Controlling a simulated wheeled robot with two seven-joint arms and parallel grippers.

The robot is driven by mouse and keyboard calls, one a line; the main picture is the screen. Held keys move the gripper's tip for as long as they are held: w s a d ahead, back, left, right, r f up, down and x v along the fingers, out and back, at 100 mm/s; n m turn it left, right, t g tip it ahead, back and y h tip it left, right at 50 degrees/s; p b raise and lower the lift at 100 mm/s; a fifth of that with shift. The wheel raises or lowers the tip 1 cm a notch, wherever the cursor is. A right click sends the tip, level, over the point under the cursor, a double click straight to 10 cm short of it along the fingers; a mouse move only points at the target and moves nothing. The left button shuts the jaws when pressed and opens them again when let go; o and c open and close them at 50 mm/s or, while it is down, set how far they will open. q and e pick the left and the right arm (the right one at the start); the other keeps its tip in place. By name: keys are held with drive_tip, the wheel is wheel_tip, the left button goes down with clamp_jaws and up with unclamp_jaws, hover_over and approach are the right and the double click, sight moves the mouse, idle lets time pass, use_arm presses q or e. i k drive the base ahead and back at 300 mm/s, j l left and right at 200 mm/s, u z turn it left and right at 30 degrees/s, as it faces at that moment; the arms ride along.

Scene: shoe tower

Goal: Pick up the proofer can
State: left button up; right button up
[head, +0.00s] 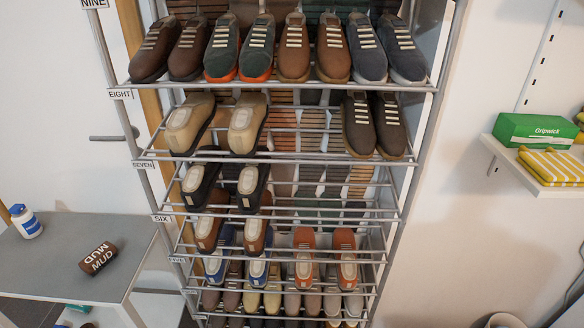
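No label reading "proofer" can be made out. A white and blue can or bottle (27,222) stands upright near the back left of the grey table. A dark brown cylinder with white lettering that includes "MUD" (97,259) lies on its side on the same table, to the right of the white and blue one. I cannot tell which of them, if either, is the proofer can. Neither of my grippers is in view.
The grey table (50,281) is otherwise mostly bare. A tall metal shoe rack (291,158) with several tiers of paired shoes stands in the middle. A wall shelf (546,167) at right bears a green box (533,131) and yellow striped cloths (553,165).

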sight(27, 224)
drive_tip(key=u, duration=1.75)
